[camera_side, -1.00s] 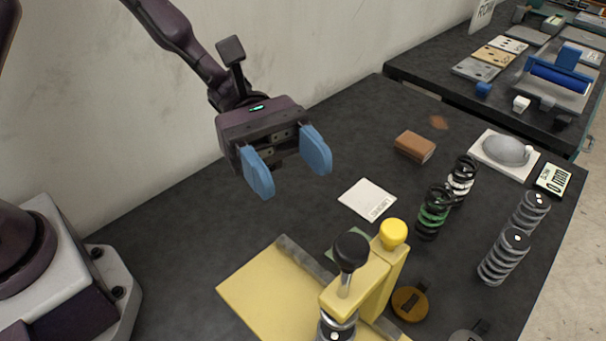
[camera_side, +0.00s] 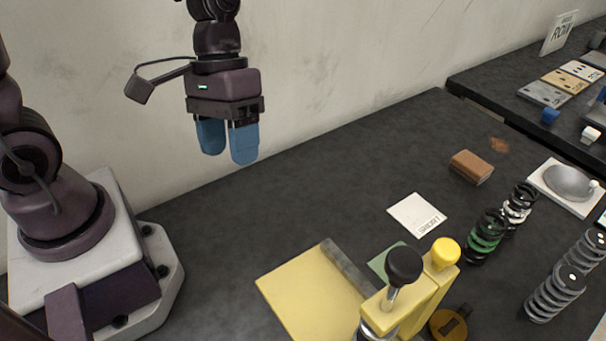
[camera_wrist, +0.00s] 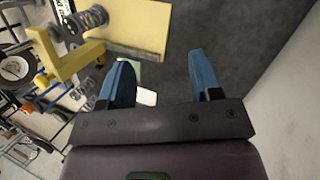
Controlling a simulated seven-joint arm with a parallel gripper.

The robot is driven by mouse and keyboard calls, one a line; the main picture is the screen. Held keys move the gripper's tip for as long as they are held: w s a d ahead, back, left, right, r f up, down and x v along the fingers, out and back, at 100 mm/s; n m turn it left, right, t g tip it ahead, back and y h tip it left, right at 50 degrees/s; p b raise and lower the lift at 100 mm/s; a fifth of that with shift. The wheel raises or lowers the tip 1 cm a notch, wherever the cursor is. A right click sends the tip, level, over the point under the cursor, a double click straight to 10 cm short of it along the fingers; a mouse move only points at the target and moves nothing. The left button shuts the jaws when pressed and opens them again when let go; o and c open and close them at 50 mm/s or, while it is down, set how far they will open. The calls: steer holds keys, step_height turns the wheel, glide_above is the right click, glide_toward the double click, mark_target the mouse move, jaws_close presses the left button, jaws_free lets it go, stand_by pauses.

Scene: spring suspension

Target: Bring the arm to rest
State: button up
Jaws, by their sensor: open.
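My gripper (camera_side: 227,142) hangs high above the back of the dark table (camera_side: 230,215), close to the pale wall in the side view. Its two blue fingers point down, are apart and have nothing between them. In the wrist view the open gripper (camera_wrist: 160,82) also shows empty fingers, with bare table and part of a white card between and below them. My gripper touches nothing.
A white card (camera_side: 417,214), a brown block (camera_side: 471,167), a green-banded spring (camera_side: 486,237) and grey springs (camera_side: 555,293) stand or lie to the right. The table's back left is clear.

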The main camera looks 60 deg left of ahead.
steer(key=s+a+r+m+t+y, duration=0.3)
steer(key=a+r+t, duration=0.4)
steer(key=r, duration=0.4)
steer(key=shift+s+a+t+y, duration=0.25)
steer(key=shift+a+t+y, duration=0.05)
steer(key=shift+c, duration=0.2)
stand_by(1.0)
